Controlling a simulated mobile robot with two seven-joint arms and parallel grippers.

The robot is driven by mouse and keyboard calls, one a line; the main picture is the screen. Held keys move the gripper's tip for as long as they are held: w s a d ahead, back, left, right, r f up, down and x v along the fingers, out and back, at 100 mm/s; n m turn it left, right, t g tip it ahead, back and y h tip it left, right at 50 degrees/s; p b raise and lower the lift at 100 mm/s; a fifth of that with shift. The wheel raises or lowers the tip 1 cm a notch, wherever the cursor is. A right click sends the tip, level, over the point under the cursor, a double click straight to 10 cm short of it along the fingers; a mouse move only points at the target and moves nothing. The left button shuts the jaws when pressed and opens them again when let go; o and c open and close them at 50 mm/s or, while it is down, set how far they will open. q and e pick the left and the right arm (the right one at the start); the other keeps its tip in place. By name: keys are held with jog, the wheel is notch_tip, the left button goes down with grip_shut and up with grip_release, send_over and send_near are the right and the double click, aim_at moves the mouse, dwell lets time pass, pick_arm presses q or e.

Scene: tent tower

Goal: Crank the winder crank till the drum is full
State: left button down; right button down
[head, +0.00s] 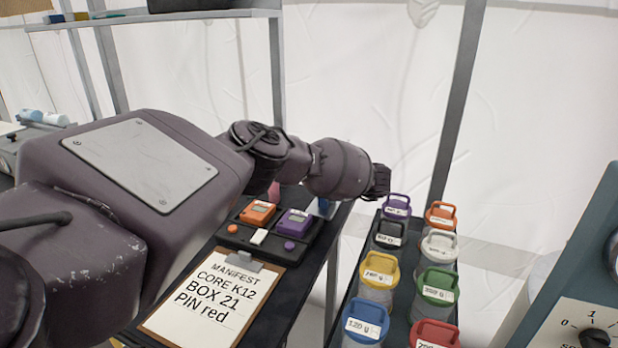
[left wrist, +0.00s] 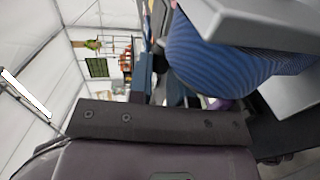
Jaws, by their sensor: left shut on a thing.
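In the left wrist view, a drum wound with blue ribbed line (left wrist: 225,70) fills the upper right, close to the camera. Pale grey slabs (left wrist: 265,22) stand beside the wound line; how far it reaches up their edges is unclear. My left gripper (left wrist: 150,122) shows as a dark bar and body across the bottom, next to the drum. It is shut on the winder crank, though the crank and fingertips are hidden. In the head view my left arm reaches across from the left, and its far end hides the hand. My right gripper is out of view.
In the head view, a clipboard (head: 205,300) reading "CORE K12, BOX 21, PIN red" lies below my arm. A dark tray holds orange (head: 257,212) and purple (head: 296,222) devices. Several colour-lidded jars (head: 437,287) crowd the right shelf. A dial panel (head: 580,322) stands far right.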

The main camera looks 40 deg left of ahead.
pick_arm(q)
jog(key=shift+w+d+r+g+y+p, duration=0.1)
jog(key=shift+d+g+y+p, duration=0.1)
jog(key=shift+y, duration=0.55)
jog(key=shift+d+r+g+y+p, duration=0.1)
jog(key=shift+d+y+p, duration=0.05)
jog(key=shift+y, duration=0.6)
jog(key=c, duration=1.1)
grip_release()
jog(key=shift+o, duration=0.2)
jog(key=shift+f, duration=0.1)
jog(key=shift+d, duration=0.15)
